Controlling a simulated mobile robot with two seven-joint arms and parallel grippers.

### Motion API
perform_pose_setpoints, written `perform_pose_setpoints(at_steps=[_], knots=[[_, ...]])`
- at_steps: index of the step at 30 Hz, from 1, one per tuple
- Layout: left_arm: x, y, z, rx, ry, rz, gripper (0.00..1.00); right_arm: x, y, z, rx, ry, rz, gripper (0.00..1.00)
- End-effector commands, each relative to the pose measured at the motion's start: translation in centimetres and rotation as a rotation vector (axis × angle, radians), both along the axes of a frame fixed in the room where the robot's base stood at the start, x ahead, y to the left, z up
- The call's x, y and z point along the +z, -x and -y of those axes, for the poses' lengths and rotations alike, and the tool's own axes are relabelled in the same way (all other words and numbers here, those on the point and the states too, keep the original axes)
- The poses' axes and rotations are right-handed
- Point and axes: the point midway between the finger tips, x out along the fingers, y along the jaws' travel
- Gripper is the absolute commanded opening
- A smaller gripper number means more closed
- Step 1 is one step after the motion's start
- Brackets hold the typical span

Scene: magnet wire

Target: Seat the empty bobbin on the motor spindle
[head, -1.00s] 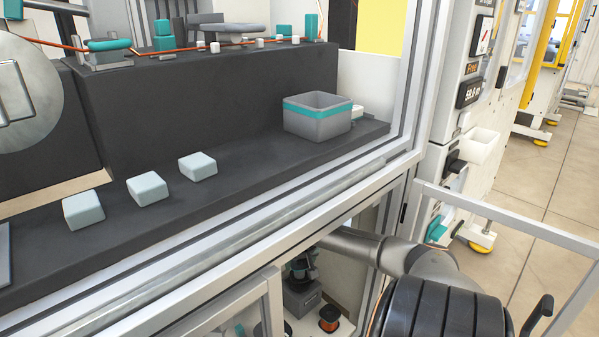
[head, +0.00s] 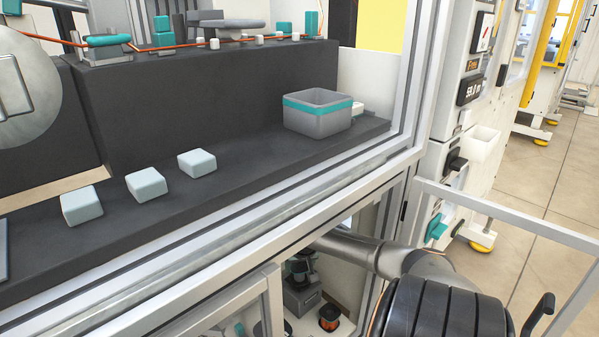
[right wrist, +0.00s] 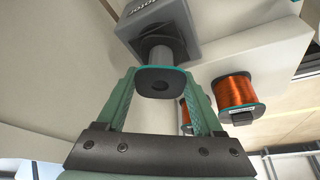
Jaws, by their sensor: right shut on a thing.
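The empty bobbin (right wrist: 158,82) has a teal-edged dark flange and a bare grey core. It sits between the green fingers of my right gripper (right wrist: 162,74), which is shut on it. The bobbin's core points at the grey motor block (right wrist: 178,22), and its far end is close to or against the block. The spindle is hidden, so I cannot tell how far the bobbin is on it. In the head view the motor (head: 302,301) stands inside the lower cabinet, with my right gripper (head: 299,268) just above it. My left gripper is not in view.
A copper-wound bobbin (right wrist: 236,98) stands close beside my right fingers, with another partly hidden behind a finger. The cabinet's metal frame (head: 225,262) surrounds the opening. Above, a dark bench holds a grey bin (head: 318,122) and several pale blocks (head: 147,185).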

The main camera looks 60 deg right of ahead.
Motion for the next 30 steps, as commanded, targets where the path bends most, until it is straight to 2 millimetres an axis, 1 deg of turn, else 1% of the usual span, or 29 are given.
perform_pose_setpoints(at_steps=[7, 8, 15, 16, 30], knots=[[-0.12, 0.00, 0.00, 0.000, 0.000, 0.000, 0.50, -0.39, 0.02, 0.00, 0.000, 0.001, -0.001, 0.15], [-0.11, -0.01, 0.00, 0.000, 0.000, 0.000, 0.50, -0.39, 0.02, 0.00, 0.001, 0.001, -0.001, 0.71], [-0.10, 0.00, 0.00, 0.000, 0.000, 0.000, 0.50, -0.39, 0.04, 0.00, 0.001, 0.000, -0.002, 0.98], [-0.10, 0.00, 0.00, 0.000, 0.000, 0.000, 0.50, -0.39, 0.04, 0.00, 0.001, 0.000, -0.002, 1.00], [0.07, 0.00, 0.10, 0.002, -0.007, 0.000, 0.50, -0.18, 0.05, -0.01, 0.001, 0.000, -0.002, 1.00]])
